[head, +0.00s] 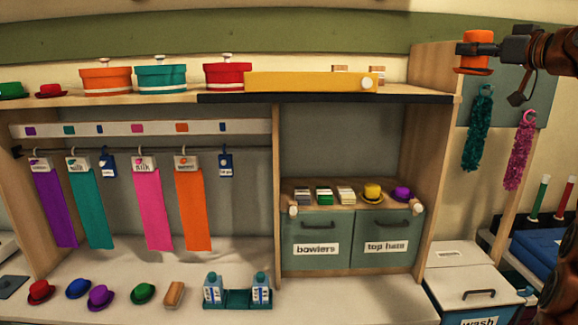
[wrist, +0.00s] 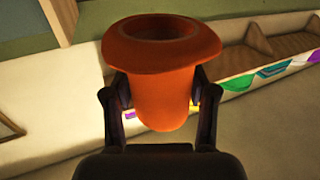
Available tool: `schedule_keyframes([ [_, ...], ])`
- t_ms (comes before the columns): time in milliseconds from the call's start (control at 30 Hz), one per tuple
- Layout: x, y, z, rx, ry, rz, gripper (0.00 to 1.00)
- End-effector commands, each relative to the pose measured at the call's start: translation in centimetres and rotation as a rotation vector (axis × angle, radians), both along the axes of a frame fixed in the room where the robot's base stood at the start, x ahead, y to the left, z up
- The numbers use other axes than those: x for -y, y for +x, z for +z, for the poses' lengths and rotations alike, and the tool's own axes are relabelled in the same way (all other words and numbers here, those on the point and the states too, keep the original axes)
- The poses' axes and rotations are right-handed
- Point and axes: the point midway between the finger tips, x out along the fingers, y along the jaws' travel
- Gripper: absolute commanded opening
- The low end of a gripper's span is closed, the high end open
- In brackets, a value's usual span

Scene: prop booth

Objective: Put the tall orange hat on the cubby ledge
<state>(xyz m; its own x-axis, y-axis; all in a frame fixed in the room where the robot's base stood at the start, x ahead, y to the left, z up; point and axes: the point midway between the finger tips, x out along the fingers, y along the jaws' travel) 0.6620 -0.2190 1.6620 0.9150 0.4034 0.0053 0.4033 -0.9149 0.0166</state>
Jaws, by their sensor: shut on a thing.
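My gripper (wrist: 160,112) is shut on the tall orange hat (wrist: 160,82), with one finger on each side of its crown. In the wrist view the brim opening faces away from the palm. In the head view the orange hat (head: 478,50) is high at the right, brim down, beside the top of the wooden side panel. The cubby ledge (head: 330,202) is above the two drawers at centre right. A yellow hat (head: 372,194) and a purple hat (head: 402,195) stand on its right part, with several small stacks to their left. My gripper is well above and right of the ledge.
A yellow box (head: 305,82) lies on the top shelf above the cubby, beside lidded round boxes such as the red one (head: 228,75). The wooden side panel (head: 428,150) stands between the hat and the cubby. Teal (head: 478,130) and pink boas (head: 519,150) hang below my gripper.

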Motion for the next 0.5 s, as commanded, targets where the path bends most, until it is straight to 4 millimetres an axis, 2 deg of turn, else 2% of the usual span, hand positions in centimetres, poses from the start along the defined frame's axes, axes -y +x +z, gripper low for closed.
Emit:
schedule_keyframes([
  [500, 0.71, 0.60, -0.54, -0.009, -0.002, -0.011, 0.36],
])
